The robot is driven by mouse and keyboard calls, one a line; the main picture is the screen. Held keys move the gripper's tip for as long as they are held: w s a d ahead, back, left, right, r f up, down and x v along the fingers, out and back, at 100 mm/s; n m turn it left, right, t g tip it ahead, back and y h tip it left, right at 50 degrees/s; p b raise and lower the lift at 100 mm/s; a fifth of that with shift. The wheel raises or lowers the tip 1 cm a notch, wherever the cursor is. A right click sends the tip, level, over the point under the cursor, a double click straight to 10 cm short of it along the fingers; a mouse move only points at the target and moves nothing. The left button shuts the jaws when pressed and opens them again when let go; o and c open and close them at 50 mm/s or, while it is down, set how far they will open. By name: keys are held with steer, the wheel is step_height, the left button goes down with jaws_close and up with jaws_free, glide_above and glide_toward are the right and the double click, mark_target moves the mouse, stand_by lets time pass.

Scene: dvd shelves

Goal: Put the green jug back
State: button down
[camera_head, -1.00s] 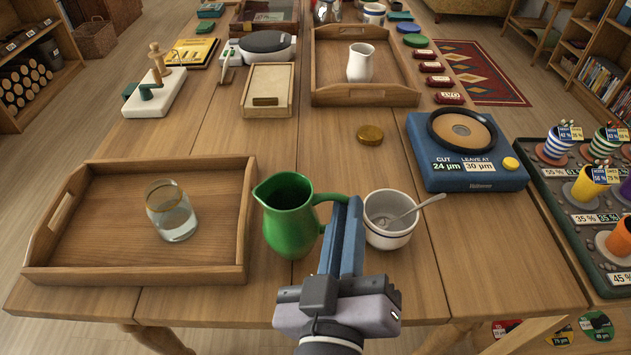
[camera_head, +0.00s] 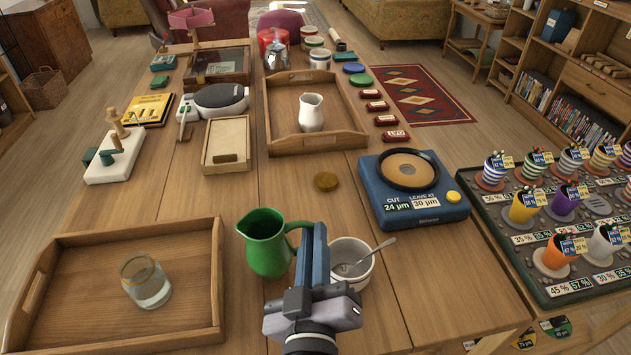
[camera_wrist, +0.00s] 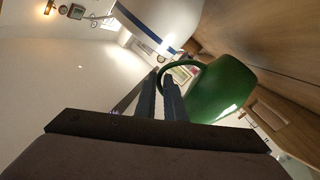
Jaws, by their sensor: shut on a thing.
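The green jug (camera_head: 266,244) is upright at the near part of the table, between the wooden tray on the left and the striped bowl on the right. I cannot tell whether its base touches the table. My gripper (camera_head: 313,232) is shut on the jug's handle, on its right side. In the wrist view the jug (camera_wrist: 222,90) is to the right, and its handle loop runs to the fingertips (camera_wrist: 166,76). The fingers hide part of the handle in the head view.
The white bowl (camera_head: 350,270) with a spoon is close to the right of my fingers. The near tray (camera_head: 216,285) holds a glass (camera_head: 146,282). The far tray (camera_head: 268,112) holds a white jug (camera_head: 311,112).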

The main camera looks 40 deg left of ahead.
steer(key=p+x, duration=0.2)
steer(key=x, duration=0.5)
steer(key=shift+a, duration=0.15)
steer(key=shift+w, duration=0.15)
steer(key=w, duration=0.1)
steer(key=w+a+f, duration=0.1)
steer(key=w+a, duration=0.1)
steer(key=shift+w+a+f+b, duration=0.1)
steer(key=shift+f+b, duration=0.15)
steer(key=shift+b, duration=0.05)
